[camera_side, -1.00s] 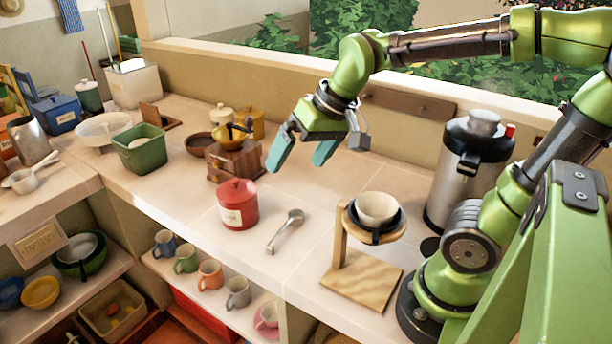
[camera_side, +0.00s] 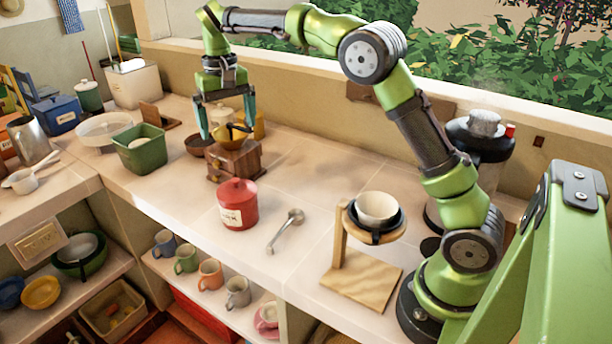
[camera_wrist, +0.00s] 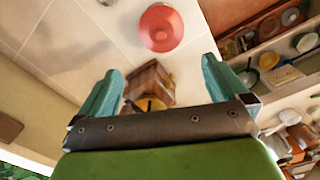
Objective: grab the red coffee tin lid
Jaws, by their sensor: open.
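The red coffee tin (camera_side: 238,212) stands upright on the counter, with its red lid (camera_side: 238,188) and small knob on top. In the wrist view the round red lid (camera_wrist: 161,27) shows from above, beyond the fingertips near the top edge. My gripper (camera_side: 224,122) is open and empty, pointing down over the wooden coffee grinder (camera_side: 236,160), behind and above the tin. In the wrist view its teal fingers (camera_wrist: 162,75) stand wide apart, with the grinder (camera_wrist: 150,83) showing between them. The fingers are apart from the lid.
A metal scoop (camera_side: 286,230) lies right of the tin. A wooden dripper stand (camera_side: 362,280) and a steel urn (camera_side: 478,150) stand farther right. A green tub (camera_side: 141,150) and brown bowl (camera_side: 198,145) are left. Counter between the grinder and urn is clear.

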